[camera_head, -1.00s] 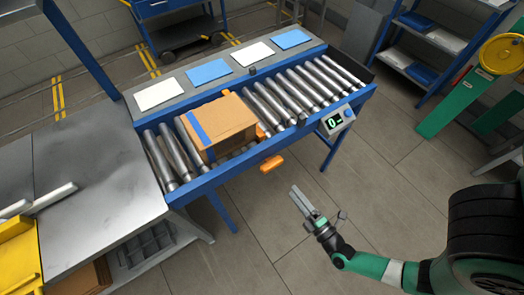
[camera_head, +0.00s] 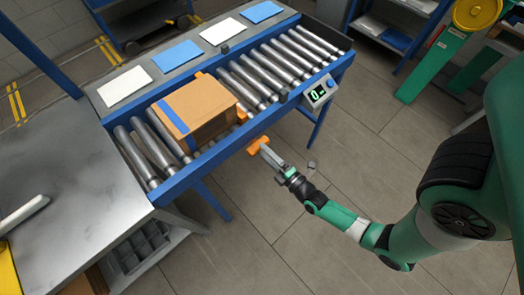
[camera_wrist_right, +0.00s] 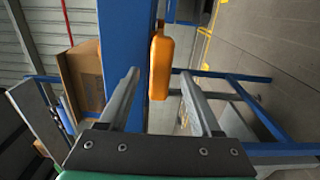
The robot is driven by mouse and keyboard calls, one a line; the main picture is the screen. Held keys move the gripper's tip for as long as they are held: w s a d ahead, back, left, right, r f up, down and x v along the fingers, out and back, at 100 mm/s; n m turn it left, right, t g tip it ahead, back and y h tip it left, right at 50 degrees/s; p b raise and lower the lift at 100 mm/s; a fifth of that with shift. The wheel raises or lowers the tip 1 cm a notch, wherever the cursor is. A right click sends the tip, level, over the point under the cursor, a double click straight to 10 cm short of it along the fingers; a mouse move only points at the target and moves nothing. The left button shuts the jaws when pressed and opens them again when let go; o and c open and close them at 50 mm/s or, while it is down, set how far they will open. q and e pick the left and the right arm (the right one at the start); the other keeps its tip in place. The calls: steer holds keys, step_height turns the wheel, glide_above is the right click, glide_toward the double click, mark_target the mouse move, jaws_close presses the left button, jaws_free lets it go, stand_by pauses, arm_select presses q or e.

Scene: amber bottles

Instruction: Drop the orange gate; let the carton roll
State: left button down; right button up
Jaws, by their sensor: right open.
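The cardboard carton (camera_head: 207,108) with a blue tape strip sits on the roller conveyor, left of a small orange piece (camera_head: 241,115) at the rollers. An orange handle (camera_head: 256,145) sticks out from the conveyor's blue front rail. My right gripper (camera_head: 266,153) is at this handle, its fingers pointing toward the rail. In the right wrist view, the orange handle (camera_wrist_right: 160,65) shows between and beyond the open fingertips (camera_wrist_right: 159,80), with gaps on both sides. The carton (camera_wrist_right: 82,77) is to the left there. My left gripper is not in view.
Bare rollers (camera_head: 290,60) run to the right of the carton. A control box with a green display (camera_head: 319,93) hangs on the front rail. Blue and white sheets lie along the back ledge. A grey table (camera_head: 60,170) adjoins at left. Open floor lies in front.

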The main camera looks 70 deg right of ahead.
steer(key=shift+x, duration=0.95)
jaws_close()
stand_by(0.7)
